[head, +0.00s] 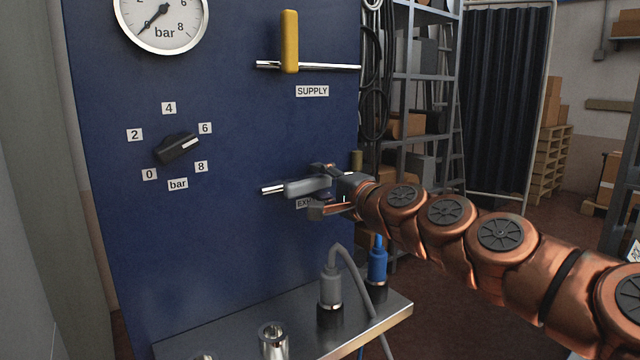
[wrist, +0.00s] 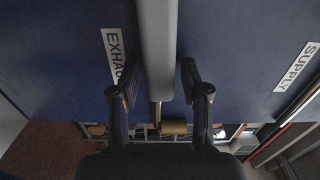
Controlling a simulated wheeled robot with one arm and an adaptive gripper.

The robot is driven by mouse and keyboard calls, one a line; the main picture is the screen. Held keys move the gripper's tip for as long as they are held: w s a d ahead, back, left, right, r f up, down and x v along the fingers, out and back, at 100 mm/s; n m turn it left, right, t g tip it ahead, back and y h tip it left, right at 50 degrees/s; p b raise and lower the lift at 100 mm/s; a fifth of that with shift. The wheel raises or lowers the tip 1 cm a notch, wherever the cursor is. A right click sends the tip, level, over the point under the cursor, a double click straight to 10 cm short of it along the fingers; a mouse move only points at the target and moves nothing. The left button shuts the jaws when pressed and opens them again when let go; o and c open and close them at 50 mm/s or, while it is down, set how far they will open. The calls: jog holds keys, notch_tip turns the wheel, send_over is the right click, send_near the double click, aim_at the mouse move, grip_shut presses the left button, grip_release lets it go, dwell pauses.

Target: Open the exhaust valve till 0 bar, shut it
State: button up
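The grey exhaust valve handle (head: 305,187) lies level, in line with its horizontal pipe, on the blue panel. It also shows upright in the wrist view (wrist: 158,45). My gripper (head: 318,190) has one finger above and one below the handle, with small gaps, so it is open around it. The fingers partly cover the EXHAUST label (wrist: 117,58). The gauge (head: 160,20) at top left is cut off by the frame; its needle points to the lower left, at about the 0 end, where the digit is hard to see.
The yellow supply handle (head: 290,42) stands upright across its pipe. The black regulator knob (head: 178,148) points right, nearer 6 than 8. A metal shelf (head: 380,322) below holds a grey plug (head: 331,285) with a hose and a blue plug (head: 377,262). Racks stand behind.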

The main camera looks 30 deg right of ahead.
aim_at(311, 128)
dwell(0.3)
jog(key=shift+r, duration=5.05)
